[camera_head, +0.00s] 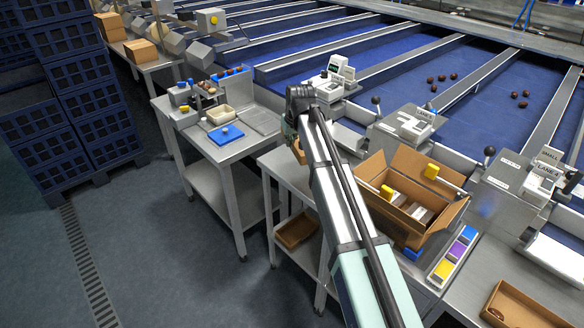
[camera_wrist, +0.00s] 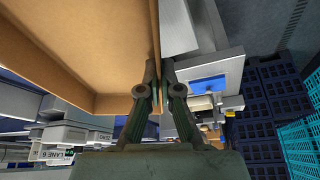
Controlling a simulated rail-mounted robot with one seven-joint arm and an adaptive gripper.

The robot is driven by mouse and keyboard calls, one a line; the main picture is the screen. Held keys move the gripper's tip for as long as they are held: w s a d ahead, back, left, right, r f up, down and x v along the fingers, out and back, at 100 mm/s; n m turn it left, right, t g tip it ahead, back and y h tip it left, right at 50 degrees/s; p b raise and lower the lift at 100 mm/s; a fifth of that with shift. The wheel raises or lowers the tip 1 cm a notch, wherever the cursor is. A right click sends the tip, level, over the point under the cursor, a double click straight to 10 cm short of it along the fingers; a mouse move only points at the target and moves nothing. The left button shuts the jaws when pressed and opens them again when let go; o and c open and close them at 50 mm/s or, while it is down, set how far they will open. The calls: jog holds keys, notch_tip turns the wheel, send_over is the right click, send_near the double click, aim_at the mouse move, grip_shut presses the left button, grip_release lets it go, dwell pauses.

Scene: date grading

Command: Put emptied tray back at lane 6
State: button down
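The tray (camera_wrist: 90,45) is tan-brown and fills the upper left of the wrist view, with no contents visible in the part that shows. My gripper (camera_wrist: 161,72) has one finger on each side of the tray's thin wall and is closed on it. In the head view my arm hides the gripper and most of the tray; only a brown bit of the tray (camera_head: 297,152) shows left of the arm. A lane 6 sign (camera_wrist: 58,155) stands at the lower left of the wrist view. A white lane unit (camera_head: 335,85) stands just beyond my wrist.
A steel side table (camera_head: 262,122) with a blue board (camera_head: 226,134) stands to the left. An open carton (camera_head: 450,208) and colored blocks (camera_head: 455,254) are on the bench to the right. Another brown tray (camera_head: 520,308) lies at lower right. Blue crates (camera_head: 70,95) stack at far left.

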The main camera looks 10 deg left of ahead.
aim_at(295, 152)
notch_tip(295, 152, down, 13)
jog(key=p, duration=0.3)
dwell(0.4)
jog(key=shift+f, duration=0.15)
jog(key=c, duration=1.3)
grip_release()
jog(key=shift+r, duration=0.25)
jog(key=b+v, duration=0.3)
jog(key=v, duration=0.9)
jog(key=shift+d, duration=0.1)
